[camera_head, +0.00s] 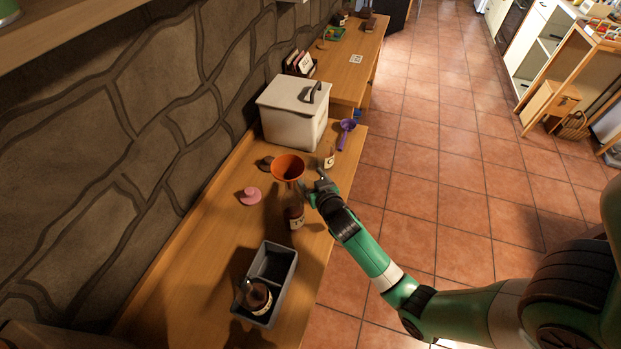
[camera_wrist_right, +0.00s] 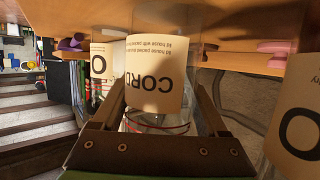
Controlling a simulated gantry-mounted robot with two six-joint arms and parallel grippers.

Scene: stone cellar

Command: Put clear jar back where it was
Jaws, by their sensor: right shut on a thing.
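The clear jar (camera_wrist_right: 150,122) shows in the right wrist view between my two fingers, with a cream label reading "CORD" upside down on it. My right gripper (camera_wrist_right: 160,118) is shut on it. In the head view my right gripper (camera_head: 309,188) is over the table beside an orange funnel (camera_head: 288,167). The jar is hard to make out there, and I cannot tell whether it touches the table. A dark labelled bottle (camera_head: 294,217) stands just in front of the gripper. My left gripper is not in view.
A grey divided tray (camera_head: 292,262) holds a dark jar (camera_head: 257,296). A pink item (camera_head: 250,196), a small labelled container (camera_head: 329,160) and a purple scoop (camera_head: 346,133) lie around. A white bin (camera_head: 293,112) stands behind. The wooden table (camera_head: 205,262) is bare at front left.

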